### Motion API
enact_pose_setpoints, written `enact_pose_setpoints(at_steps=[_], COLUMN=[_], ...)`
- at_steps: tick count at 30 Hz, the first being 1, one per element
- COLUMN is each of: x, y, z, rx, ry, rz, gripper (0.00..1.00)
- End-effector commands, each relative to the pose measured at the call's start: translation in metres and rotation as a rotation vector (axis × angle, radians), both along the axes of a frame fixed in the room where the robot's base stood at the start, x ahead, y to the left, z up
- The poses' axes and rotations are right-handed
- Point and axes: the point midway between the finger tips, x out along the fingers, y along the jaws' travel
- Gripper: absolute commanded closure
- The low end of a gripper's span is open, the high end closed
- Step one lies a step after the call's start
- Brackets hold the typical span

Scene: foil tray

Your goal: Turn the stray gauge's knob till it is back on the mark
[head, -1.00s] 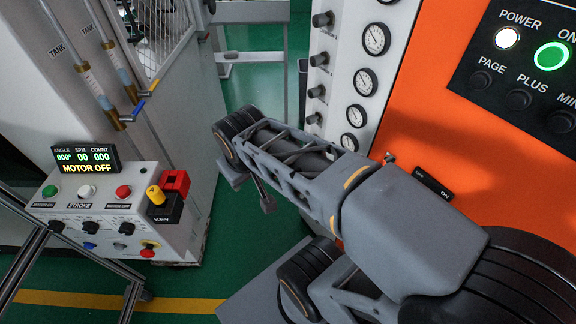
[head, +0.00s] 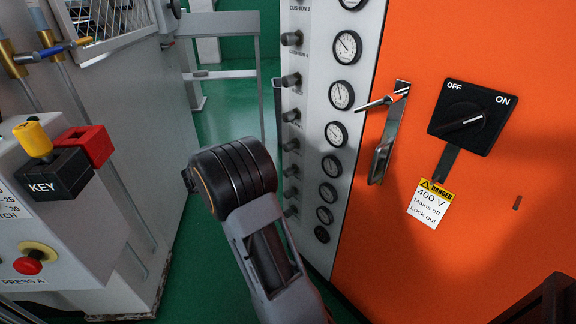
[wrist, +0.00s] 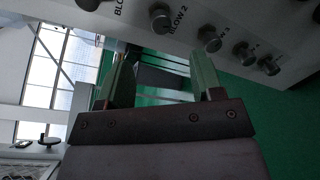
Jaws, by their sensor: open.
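A white panel carries a column of round dial gauges, with a row of dark knobs along its left side. In the head view the upper gauge (head: 346,47) has its needle tilted up-left, and the gauge below it (head: 341,95) has its needle near upright. The lower gauges are too small to read, so I cannot tell which is stray. One knob (head: 291,79) sits left of the second gauge. In the wrist view several knobs show beyond my gripper (wrist: 164,62), one by the label BLOW 2 (wrist: 162,17). My gripper is open and empty, apart from the knobs.
An orange cabinet (head: 425,240) with an OFF/ON switch (head: 468,118) and a protruding handle (head: 386,140) stands right of the panel. A control box with a KEY switch (head: 55,172) stands at the left.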

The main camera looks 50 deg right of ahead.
Motion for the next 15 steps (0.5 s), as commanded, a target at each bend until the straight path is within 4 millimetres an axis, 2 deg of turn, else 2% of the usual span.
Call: enact_pose_setpoints(at_steps=[1,4,8,15], x=[0.005,0.010,0.012,0.006], y=[-0.003,-0.007,-0.018,-0.060], z=[-0.014,-0.021,-0.023,-0.024], rx=[-0.024,-0.059,-0.078,-0.080], ry=[0.011,0.024,0.029,0.029], rz=[0.007,0.015,0.019,0.018], gripper=[0.40,0.40,0.40,0.40])
